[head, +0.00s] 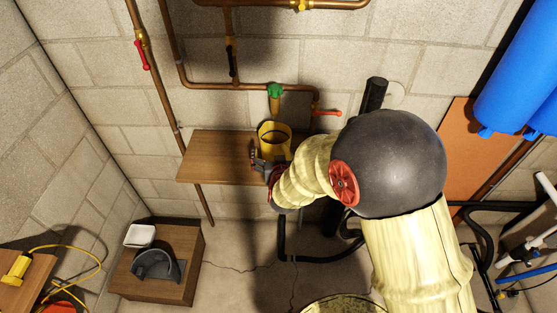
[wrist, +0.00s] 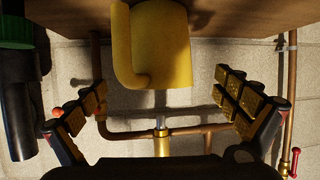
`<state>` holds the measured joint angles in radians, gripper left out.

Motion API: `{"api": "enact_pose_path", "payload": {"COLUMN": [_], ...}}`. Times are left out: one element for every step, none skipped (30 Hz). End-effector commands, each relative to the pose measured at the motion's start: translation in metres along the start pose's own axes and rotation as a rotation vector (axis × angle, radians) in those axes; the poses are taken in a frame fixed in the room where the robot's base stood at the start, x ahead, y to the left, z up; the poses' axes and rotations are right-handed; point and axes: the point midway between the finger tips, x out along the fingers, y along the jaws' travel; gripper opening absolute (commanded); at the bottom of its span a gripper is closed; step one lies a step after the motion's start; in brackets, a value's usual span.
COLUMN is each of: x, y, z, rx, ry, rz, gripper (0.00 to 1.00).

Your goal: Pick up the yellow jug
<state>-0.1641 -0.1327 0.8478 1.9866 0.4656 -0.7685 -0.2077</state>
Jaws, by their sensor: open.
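The yellow jug (head: 268,132) stands on a wooden wall shelf (head: 215,150), below a brass tap with a green handle. In the wrist view the jug (wrist: 168,45) is at top centre, with its curved handle (wrist: 124,50) on its left side. My gripper (head: 262,162) is at the near side of the jug in the head view. In the wrist view my gripper (wrist: 161,84) is open, its padded fingers spread wide left and right of the jug. Contact with the jug cannot be seen.
Copper pipes (head: 205,88) with red valve levers run along the block wall close to the shelf. A black pipe (head: 375,95) stands right of the jug. A wooden box (head: 180,275) with a dark bin and white container is at lower left. Blue tanks (head: 515,75) hang at right.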

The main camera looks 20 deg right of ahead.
Motion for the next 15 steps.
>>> {"api": "enact_pose_path", "payload": {"x": [0.004, 0.006, 0.010, 0.013, 0.017, 0.021, 0.024, 0.026, 0.030, 0.033, 0.037, 0.043, 0.048, 0.052, 0.058], "y": [0.000, 0.001, 0.001, 0.001, 0.001, 0.001, 0.001, 0.001, 0.001, 0.001, 0.001, 0.001, 0.001, 0.002, 0.002], "z": [0.001, 0.001, 0.001, 0.001, 0.001, 0.001, 0.001, 0.001, 0.000, 0.000, 0.000, 0.000, -0.001, -0.002, -0.002], "rx": [0.000, 0.000, 0.000, 0.000, 0.001, 0.000, 0.000, 0.000, 0.000, 0.000, 0.000, 0.000, 0.001, 0.001, 0.001], "ry": [0.003, 0.004, 0.005, 0.005, 0.005, 0.004, 0.004, 0.004, 0.005, 0.005, 0.005, 0.005, 0.006, 0.006, 0.005], "rz": [0.003, 0.004, 0.004, 0.005, 0.005, 0.005, 0.004, 0.004, 0.003, 0.003, 0.003, 0.003, 0.003, 0.004, 0.004], "gripper": [1.00, 1.00, 1.00, 1.00, 1.00, 1.00, 1.00, 1.00, 1.00, 1.00, 1.00, 1.00, 1.00, 1.00, 1.00]}}
